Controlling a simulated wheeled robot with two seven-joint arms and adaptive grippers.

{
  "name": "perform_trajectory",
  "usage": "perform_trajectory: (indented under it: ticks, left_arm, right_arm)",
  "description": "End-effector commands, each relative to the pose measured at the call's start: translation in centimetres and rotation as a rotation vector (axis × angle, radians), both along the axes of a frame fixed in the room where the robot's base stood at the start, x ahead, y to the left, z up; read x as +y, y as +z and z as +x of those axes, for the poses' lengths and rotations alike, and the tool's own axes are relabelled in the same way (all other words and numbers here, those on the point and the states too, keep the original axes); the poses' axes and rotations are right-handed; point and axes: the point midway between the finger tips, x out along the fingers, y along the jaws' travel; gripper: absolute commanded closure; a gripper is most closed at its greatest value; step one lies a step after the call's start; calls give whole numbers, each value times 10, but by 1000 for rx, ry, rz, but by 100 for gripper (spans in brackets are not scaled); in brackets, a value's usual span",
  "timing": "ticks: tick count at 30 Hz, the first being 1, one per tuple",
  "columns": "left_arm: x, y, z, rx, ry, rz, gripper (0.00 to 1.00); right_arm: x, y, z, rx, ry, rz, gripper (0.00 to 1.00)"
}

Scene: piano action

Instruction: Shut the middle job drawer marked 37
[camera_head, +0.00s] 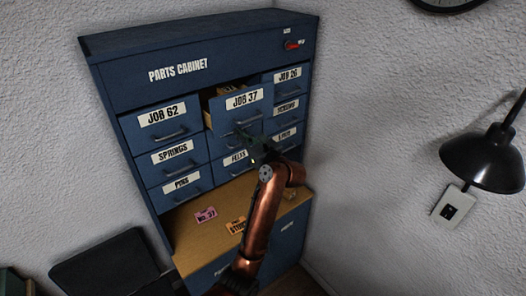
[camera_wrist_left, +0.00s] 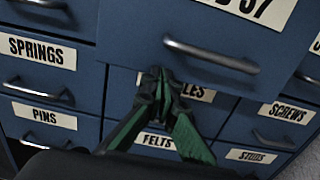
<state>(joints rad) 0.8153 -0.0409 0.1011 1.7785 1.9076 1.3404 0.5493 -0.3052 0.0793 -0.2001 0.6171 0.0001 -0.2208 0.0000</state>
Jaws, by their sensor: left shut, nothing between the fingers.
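The blue JOB 37 drawer (camera_head: 254,117) is in the top row's middle column of the parts cabinet. It stands pulled out, with its open top and some contents showing behind the front. In the left wrist view its front (camera_wrist_left: 135,38) fills the upper part, with a metal handle (camera_wrist_left: 210,55). My left gripper (camera_head: 243,135) is shut and empty at the lower part of this front, near the handle. In the left wrist view the closed green-and-black fingers (camera_wrist_left: 160,78) overlap the front's bottom edge, left of the handle. Contact cannot be told. My right gripper is not in view.
JOB 62 (camera_head: 163,128) and JOB 26 (camera_head: 287,86) flank the drawer and look shut, as do the lower drawers. Pink (camera_head: 205,214) and orange (camera_head: 236,225) tags lie on the wooden ledge (camera_head: 193,234). A black lamp (camera_head: 484,160) is at right.

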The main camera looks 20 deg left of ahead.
Motion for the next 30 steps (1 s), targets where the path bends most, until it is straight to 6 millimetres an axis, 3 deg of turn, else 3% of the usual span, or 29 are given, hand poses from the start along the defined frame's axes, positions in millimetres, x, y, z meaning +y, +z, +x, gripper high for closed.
perform_trajectory:
  ticks: [3,6,18,23,30]
  left_arm:
    - [19,1,12,-1,2,-1,100]
    - [25,1,18,-1,-1,-1,100]
    - [25,1,19,-2,-4,0,100]
    - [13,0,15,-1,-7,-2,100]
    - [-26,-3,-10,-3,-4,-2,100]
  right_arm:
    - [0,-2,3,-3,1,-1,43]
    - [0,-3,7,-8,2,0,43]
    - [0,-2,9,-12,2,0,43]
    - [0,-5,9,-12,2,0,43]
    - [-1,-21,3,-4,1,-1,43]
